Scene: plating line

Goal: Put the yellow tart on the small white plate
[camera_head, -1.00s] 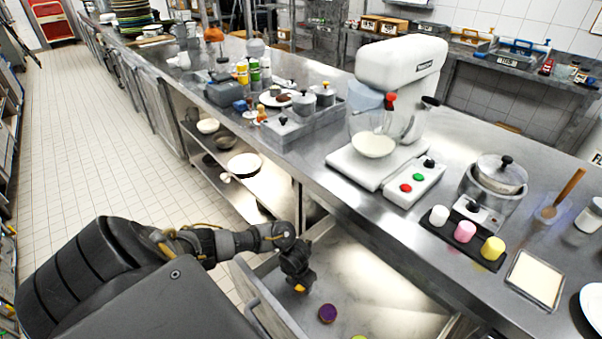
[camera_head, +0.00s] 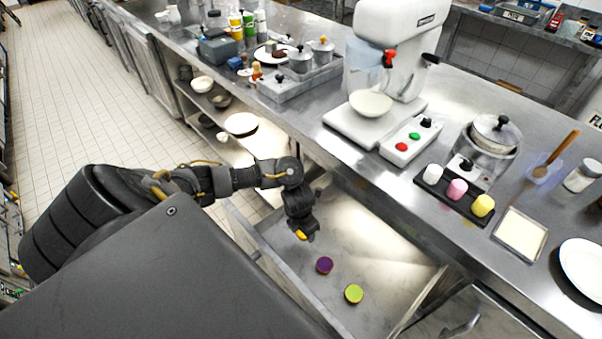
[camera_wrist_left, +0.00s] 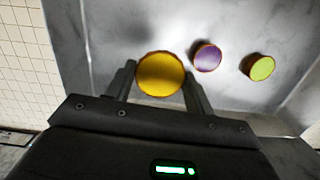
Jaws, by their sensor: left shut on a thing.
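The yellow tart (camera_wrist_left: 160,75) is round with a brown crust edge. It sits between the two fingers of my left gripper (camera_wrist_left: 158,84) in the left wrist view, and the gripper is shut on it. In the head view my left gripper (camera_head: 301,230) points down into the open metal drawer with the yellow tart (camera_head: 301,235) at its tip. A white plate (camera_head: 585,266) lies on the counter at the right edge of the head view, partly cut off. My right gripper is not in view.
A purple tart (camera_head: 324,265) and a green tart (camera_head: 354,293) lie in the open drawer (camera_head: 385,262).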

